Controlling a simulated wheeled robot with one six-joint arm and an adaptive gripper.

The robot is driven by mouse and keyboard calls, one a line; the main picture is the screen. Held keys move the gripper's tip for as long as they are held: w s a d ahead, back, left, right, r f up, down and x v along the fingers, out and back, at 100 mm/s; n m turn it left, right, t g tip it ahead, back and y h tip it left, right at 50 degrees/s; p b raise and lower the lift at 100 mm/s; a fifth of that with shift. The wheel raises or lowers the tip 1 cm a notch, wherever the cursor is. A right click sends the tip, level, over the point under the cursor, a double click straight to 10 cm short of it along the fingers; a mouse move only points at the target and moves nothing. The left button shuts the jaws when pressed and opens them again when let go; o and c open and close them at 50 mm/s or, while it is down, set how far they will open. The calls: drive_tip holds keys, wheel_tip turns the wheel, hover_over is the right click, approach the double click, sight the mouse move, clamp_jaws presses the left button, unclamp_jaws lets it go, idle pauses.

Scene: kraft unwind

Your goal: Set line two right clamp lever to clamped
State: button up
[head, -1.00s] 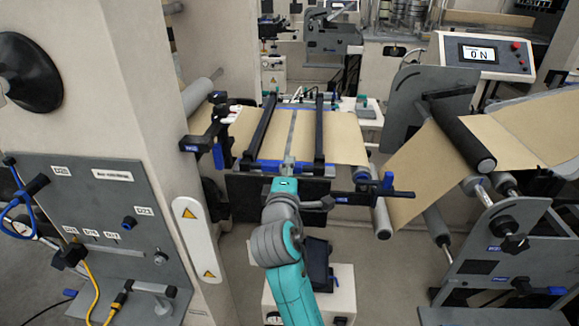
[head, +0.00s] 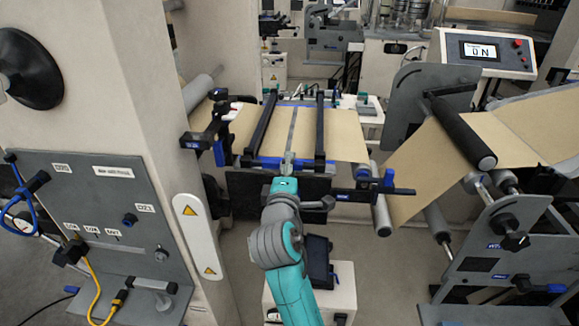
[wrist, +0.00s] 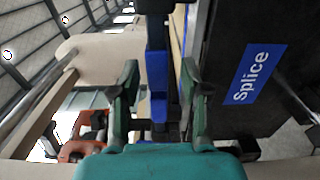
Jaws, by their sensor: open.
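The splice table (head: 340,135) carries a brown web and stands ahead of my arm. Its right clamp has a blue lever (head: 388,179) standing up from a black bar (head: 360,192). A similar blue lever (head: 219,154) is at the left end. In the wrist view my gripper (wrist: 160,77) is open, its green fingers on either side of a blue and black part (wrist: 158,80). I cannot tell whether they touch it, or which lever it is. A black face with a blue Splice label (wrist: 260,75) is to the right.
A pillar (head: 140,100) and a grey panel with hoses (head: 110,225) stand at the left. A roller stand (head: 500,230) with brown web and a control box (head: 483,52) are at the right. Open floor shows between the table and that stand.

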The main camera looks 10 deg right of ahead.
drive_tip(key=v, duration=1.1)
drive_tip(key=shift+s, duration=0.1)
drive_tip(key=s+d+f+m+g+y, duration=0.1)
drive_tip(key=s+d+f+y, duration=0.2)
drive_tip(key=s+f, duration=0.65)
drive_tip(key=s+d+f+m+y, duration=0.2)
drive_tip(key=s+f+y, duration=0.1)
drive_tip(key=s+f, duration=0.65)
drive_tip(key=s+d+f+m, duration=0.1)
drive_tip(key=s+m, duration=0.4)
drive_tip(key=s, duration=0.7)
drive_tip(key=s+d+m+g, duration=0.1)
drive_tip(key=s+d+m, duration=0.2)
drive_tip(key=s, duration=1)
drive_tip(key=m, duration=0.3)
drive_tip(key=shift+d+f+m, duration=0.2)
drive_tip(key=shift+f+m, duration=0.1)
drive_tip(key=shift+f, duration=0.05)
